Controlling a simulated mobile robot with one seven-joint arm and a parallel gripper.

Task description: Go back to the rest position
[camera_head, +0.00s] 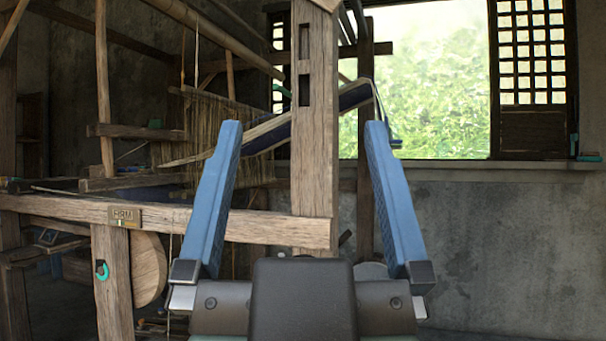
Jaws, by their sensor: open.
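My gripper (303,143) stands upright in the foreground of the head view, at the bottom centre. Its two blue fingers are spread wide apart, with nothing held between them. The wooden handloom (250,220) fills the left and middle of the view behind it. A thick wooden post (314,130) of the loom shows between the fingers, apparently beyond them. The fingers and the dark gripper body hide part of the loom's front beam and whatever lies low behind them.
A teal ring-like thing (102,270) is on the left leg. A large window (430,90) opens at the back right. The grey wall (500,250) below it looks clear.

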